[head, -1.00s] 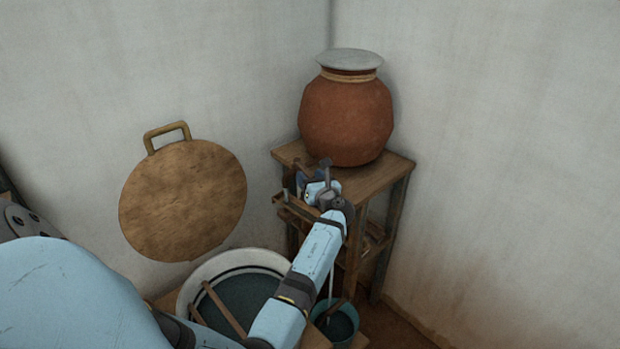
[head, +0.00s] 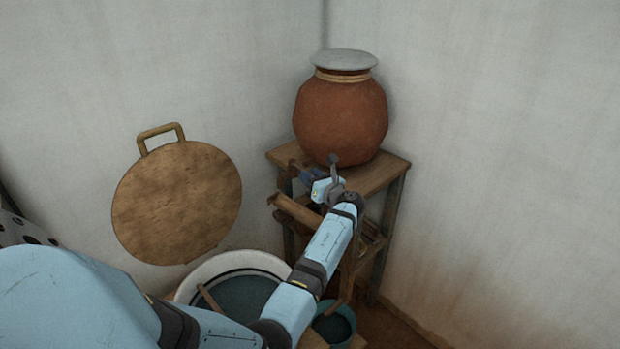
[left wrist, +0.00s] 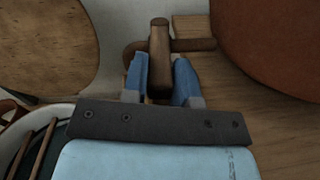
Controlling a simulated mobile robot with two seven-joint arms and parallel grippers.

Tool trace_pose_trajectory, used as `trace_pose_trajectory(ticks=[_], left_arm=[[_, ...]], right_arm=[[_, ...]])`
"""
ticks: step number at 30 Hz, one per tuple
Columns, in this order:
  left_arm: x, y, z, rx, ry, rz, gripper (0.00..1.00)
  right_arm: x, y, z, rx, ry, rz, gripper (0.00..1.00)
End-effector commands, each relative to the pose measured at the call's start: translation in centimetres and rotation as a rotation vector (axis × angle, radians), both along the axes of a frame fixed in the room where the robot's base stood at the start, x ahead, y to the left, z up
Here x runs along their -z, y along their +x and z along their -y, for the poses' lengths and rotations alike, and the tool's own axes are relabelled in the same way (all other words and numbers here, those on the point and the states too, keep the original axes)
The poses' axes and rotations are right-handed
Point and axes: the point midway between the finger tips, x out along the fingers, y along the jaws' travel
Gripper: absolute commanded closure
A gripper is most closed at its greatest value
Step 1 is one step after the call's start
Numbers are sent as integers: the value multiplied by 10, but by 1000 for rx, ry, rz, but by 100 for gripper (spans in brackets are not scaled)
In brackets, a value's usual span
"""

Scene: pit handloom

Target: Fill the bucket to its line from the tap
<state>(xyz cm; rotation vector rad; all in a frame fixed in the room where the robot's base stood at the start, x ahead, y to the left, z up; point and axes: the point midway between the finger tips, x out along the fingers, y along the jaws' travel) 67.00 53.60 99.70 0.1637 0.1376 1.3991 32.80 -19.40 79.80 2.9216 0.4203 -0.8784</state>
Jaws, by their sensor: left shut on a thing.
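My left gripper (head: 322,182) is at the foot of the clay pot (head: 340,115), on the wooden stand. In the left wrist view its blue fingers (left wrist: 159,82) are shut on the brown handle of the tap (left wrist: 159,48), one finger on each side. The teal bucket (head: 337,328) stands low beside the stand, partly behind my left arm, with dark water inside. I cannot make out its line. No water stream shows now, though my arm covers part of the space above the bucket. My right gripper is not in view.
The wooden stand (head: 385,175) stands in the corner between two pale walls. A wide white basin (head: 215,268) of dark liquid, with a stick across it, is left of the bucket. A round wooden lid (head: 177,205) leans on the left wall.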

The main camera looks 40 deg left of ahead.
Motion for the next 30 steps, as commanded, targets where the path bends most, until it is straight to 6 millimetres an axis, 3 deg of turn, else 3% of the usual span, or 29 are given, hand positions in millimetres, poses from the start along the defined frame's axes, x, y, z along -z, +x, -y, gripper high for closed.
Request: trace_pose_trajectory(ticks=[1, 2, 5, 13, 17, 30], left_arm=[[0, 0, -1, -1, 1, 0, 100], [0, 0, -1, -1, 1, 0, 69], [0, 0, -1, -1, 0, 0, 48], [0, 0, 0, 0, 0, 0, 48], [1, -2, 10, 1, 0, 1, 48], [1, -17, 102, 2, -1, 0, 48]], right_arm=[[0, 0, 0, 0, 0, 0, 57], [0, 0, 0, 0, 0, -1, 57], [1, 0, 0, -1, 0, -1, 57], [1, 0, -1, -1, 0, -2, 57], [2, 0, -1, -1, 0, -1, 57], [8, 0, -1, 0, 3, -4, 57]])
